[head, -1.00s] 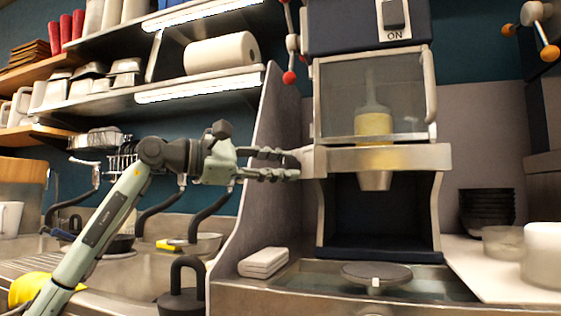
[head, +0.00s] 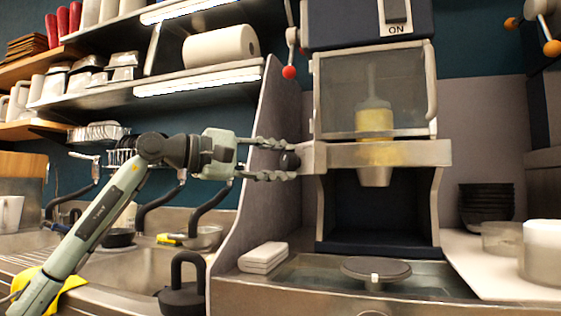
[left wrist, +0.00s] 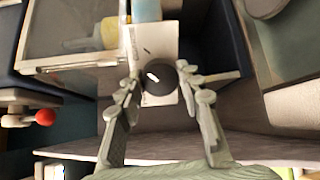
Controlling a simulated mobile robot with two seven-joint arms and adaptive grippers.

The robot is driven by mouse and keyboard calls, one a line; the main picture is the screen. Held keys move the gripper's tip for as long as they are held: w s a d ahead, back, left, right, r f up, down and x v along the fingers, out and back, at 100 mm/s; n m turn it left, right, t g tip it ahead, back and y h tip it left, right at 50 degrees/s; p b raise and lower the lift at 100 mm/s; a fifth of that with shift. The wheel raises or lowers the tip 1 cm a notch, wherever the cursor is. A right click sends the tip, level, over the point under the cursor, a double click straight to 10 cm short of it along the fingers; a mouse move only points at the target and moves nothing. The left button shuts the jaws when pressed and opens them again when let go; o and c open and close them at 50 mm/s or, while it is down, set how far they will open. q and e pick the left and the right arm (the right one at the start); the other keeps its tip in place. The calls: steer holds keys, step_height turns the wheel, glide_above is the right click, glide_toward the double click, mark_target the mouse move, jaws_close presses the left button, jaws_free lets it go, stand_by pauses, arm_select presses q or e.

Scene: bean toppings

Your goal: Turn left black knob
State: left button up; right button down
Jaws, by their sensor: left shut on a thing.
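The left black knob (head: 289,161) sticks out from the left side of the metal dispenser (head: 390,153). My left gripper (head: 285,160) reaches it from the left, with one finger above and one below. In the left wrist view the round black knob (left wrist: 158,84), with a small white mark, sits between the fingertips of my left gripper (left wrist: 158,88), which is shut on it. The dispenser holds yellow contents behind its clear front, above an outlet cup (head: 375,176). My right gripper is not in view.
A grey partition (head: 262,150) stands just left of the dispenser. A round plate (head: 376,269) and a white box (head: 264,257) lie below. Black bowls (head: 486,205) stand at right. A red-tipped lever (head: 289,71) hangs above the gripper.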

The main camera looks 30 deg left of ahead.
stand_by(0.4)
arm_select(q)
steer(key=o, duration=0.9)
steer(key=shift+o, duration=1.3)
steer(key=shift+s, duration=0.1)
steer(key=v, duration=1.1)
steer(key=shift+s+a, duration=0.25)
steer(key=shift+s, duration=0.1)
